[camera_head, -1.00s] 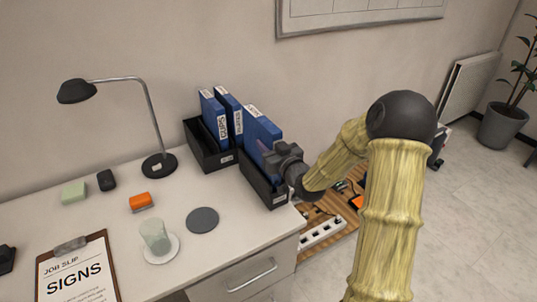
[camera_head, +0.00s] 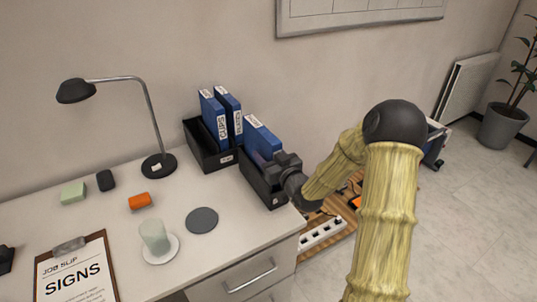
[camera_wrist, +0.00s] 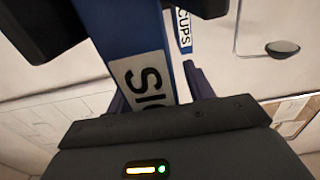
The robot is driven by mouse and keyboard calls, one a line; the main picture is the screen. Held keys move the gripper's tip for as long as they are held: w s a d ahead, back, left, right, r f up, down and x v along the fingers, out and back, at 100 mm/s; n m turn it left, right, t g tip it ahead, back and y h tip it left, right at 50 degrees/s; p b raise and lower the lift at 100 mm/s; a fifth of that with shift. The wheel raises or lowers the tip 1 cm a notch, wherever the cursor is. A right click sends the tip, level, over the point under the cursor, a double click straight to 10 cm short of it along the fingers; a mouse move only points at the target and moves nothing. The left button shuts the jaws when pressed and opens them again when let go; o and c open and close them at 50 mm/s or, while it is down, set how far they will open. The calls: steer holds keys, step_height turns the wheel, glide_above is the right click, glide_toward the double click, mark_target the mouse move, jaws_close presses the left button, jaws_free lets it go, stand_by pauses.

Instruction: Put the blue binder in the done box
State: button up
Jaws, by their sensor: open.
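A blue binder (camera_head: 262,138) stands in the right black box (camera_head: 258,180). Its white spine label shows "SI" and part of another letter in the wrist view (camera_wrist: 140,82); the rest is hidden. My gripper (camera_head: 276,160) is open at the near side of this binder, with a finger on either side of its spine. Whether the fingers touch it I cannot tell. Two more blue binders, one labelled CUPS (camera_head: 213,118) and one with a small label (camera_head: 233,115), stand upright in the left black box (camera_head: 208,150). The box labels are too small to read.
The desk also holds a lamp (camera_head: 150,110), an orange block (camera_head: 140,201), a dark coaster (camera_head: 202,220), a glass (camera_head: 155,236) and a clipboard reading SIGNS (camera_head: 75,270). Right of the desk, a power strip (camera_head: 320,234) lies below desk height.

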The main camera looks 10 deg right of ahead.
steer(key=shift+r, duration=0.1)
steer(key=v, duration=1.2)
steer(key=shift+b, duration=0.4)
steer(key=s+a+f+g+h, duration=0.1)
steer(key=s+f+g+h, duration=0.3)
steer(key=f+g, duration=0.3)
steer(key=s+a+r+m+g, duration=0.1)
steer(key=s+g, duration=0.2)
steer(key=s, duration=0.4)
steer(key=s+a+r+m+g+h, duration=0.1)
steer(key=s+r+m+g, duration=0.1)
steer(key=s+g, duration=0.2)
steer(key=s, duration=0.3)
steer(key=shift+a+m+g+h, duration=0.3)
steer(key=shift+a, duration=0.05)
